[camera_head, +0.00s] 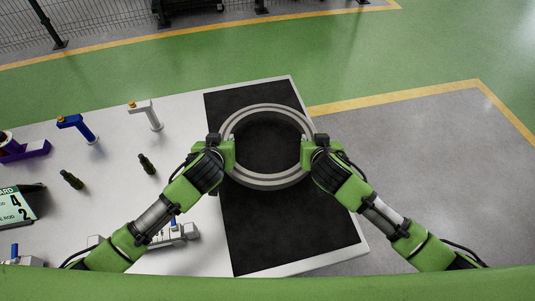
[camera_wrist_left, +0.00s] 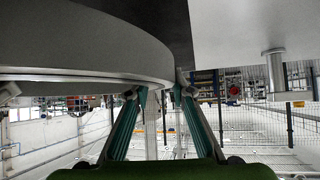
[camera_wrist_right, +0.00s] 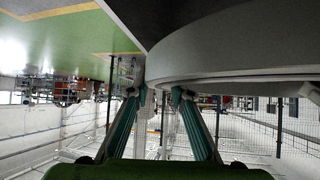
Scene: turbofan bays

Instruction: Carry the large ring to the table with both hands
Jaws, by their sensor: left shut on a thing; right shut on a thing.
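The large grey ring (camera_head: 268,181) is over the black mat (camera_head: 285,235) on the white table (camera_head: 190,235). I cannot tell whether it rests on the mat or hangs just above it. My left gripper (camera_head: 228,154) is shut on the ring's left side. My right gripper (camera_head: 308,153) is shut on its right side. In the left wrist view, the ring's wall (camera_wrist_left: 90,45) fills the upper left above the fingers. In the right wrist view, the ring's wall (camera_wrist_right: 235,45) fills the upper right. The finger contacts are partly hidden in the head view.
On the table's left stand a blue-topped tool (camera_head: 76,126), a white-topped tool (camera_head: 147,113), dark green bottles (camera_head: 147,164), a purple holder (camera_head: 25,150) and a sign (camera_head: 14,208). A grey metal part (camera_head: 178,234) lies near my left forearm. The mat in front of the ring is clear.

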